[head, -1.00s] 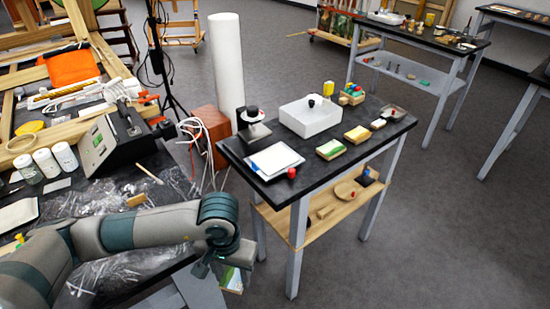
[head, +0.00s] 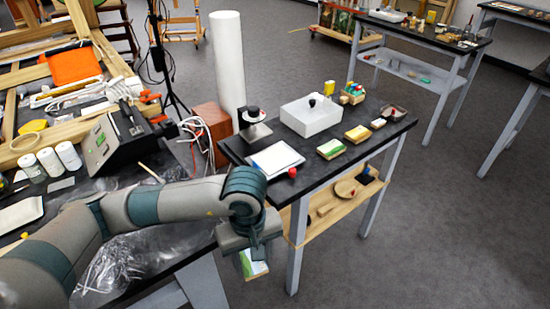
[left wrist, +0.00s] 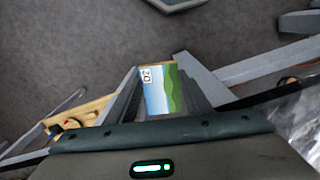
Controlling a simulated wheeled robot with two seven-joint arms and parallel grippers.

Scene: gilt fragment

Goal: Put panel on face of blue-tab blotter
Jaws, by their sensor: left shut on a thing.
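My left gripper (head: 256,247) is shut on a small painted panel (head: 254,265) and holds it in front of the near left end of the dark table, below the level of its top. In the left wrist view the panel (left wrist: 161,90) sits between the two fingers, with blue sky, green hills and a small number label. A white blotter (head: 275,159) lies flat on the near left part of the tabletop, beyond the gripper. Bluish colour shows at its edge, but the tab is too small to make out clearly. My right gripper is not in view.
A red knob-like object (head: 292,173) stands by the blotter's near right corner. A dark stand (head: 254,126) is behind it. A white box (head: 311,116), a green-topped block (head: 331,149) and a yellow-topped block (head: 358,133) occupy the table (head: 350,160) farther right. A cluttered bench is at left.

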